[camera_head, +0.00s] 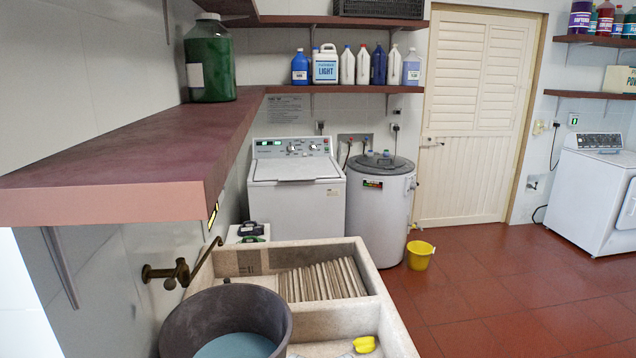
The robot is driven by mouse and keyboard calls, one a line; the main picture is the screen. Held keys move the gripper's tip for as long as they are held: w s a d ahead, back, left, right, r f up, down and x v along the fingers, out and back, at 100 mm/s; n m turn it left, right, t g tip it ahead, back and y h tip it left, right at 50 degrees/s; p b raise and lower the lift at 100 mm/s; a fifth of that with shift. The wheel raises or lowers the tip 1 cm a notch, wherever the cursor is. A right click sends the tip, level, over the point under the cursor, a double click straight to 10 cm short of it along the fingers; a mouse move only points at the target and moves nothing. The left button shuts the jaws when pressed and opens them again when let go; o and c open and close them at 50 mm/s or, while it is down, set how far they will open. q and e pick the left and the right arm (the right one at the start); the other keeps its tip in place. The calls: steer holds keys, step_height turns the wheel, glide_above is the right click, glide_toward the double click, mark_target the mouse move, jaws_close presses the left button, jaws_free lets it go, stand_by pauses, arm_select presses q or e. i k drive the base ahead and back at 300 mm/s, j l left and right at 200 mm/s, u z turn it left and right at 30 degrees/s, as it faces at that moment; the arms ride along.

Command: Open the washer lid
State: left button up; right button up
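A white top-loading washer (297,208) stands against the back wall, left of centre. Its control panel has dials and small green lights. Its white lid (295,170) lies flat and looks closed on top. Neither of my grippers can be made out in the head view. The lower left part of the washer is partly hidden by smaller items in front of it.
A stone sink with a ribbed washboard (322,280) and a grey basin (228,318) stand in front of the washer. A red shelf (150,150) juts out at left. A grey drum (380,208) and yellow bucket (419,255) stand right of the washer. Red floor is clear at right.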

mark_target(280, 170)
steer(key=i+l+z, duration=0.1)
steer(key=l+z, duration=0.2)
steer(key=l, duration=0.15)
steer(key=i+l+z, duration=0.15)
steer(key=l+z, duration=0.15)
steer(key=l, duration=0.15)
steer(key=i+l+z, duration=0.25)
steer(key=l, duration=0.15)
steer(key=i+l+z, duration=0.15)
steer(key=l+z, duration=0.15)
steer(key=i+l+z, duration=0.55)
steer(key=i+l, duration=0.2)
steer(key=i, duration=0.2)
steer(key=i+u, duration=0.35)
steer(key=i+l+u, duration=0.1)
steer(key=i+u, duration=0.2)
steer(key=i+j+u, duration=0.15)
steer(key=i+u, duration=0.45)
steer(key=u, duration=0.15)
steer(key=i+u, duration=0.4)
steer(key=i+l+u, duration=0.15)
steer(key=i+u, duration=0.2)
steer(key=i, duration=1.15)
steer(key=i+j+u, duration=0.2)
steer(key=i+u, duration=0.8)
steer(key=i, duration=0.2)
